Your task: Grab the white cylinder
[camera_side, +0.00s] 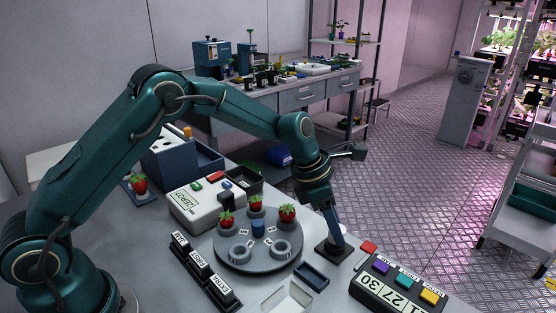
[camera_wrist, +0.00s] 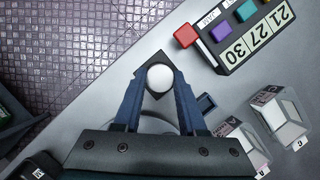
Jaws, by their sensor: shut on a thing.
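The white cylinder (camera_wrist: 160,77) shows as a round white top between the two blue fingers of my gripper (camera_wrist: 158,84) in the wrist view. My gripper is shut on it. In the side view my gripper (camera_side: 335,234) points down over a small dark square base (camera_side: 326,251), and only a sliver of the white cylinder (camera_side: 343,228) shows beside the fingers. The dark base also lies under the cylinder in the wrist view. I cannot tell whether the cylinder touches the base.
A round grey rack (camera_side: 233,256) with several strawberries stands left of my gripper. A button panel (camera_side: 398,289) with number tiles and a red block (camera_side: 369,247) are to the right. A small dark tray (camera_side: 311,276) and a clear box (camera_side: 287,298) lie in front. The table edge is close behind.

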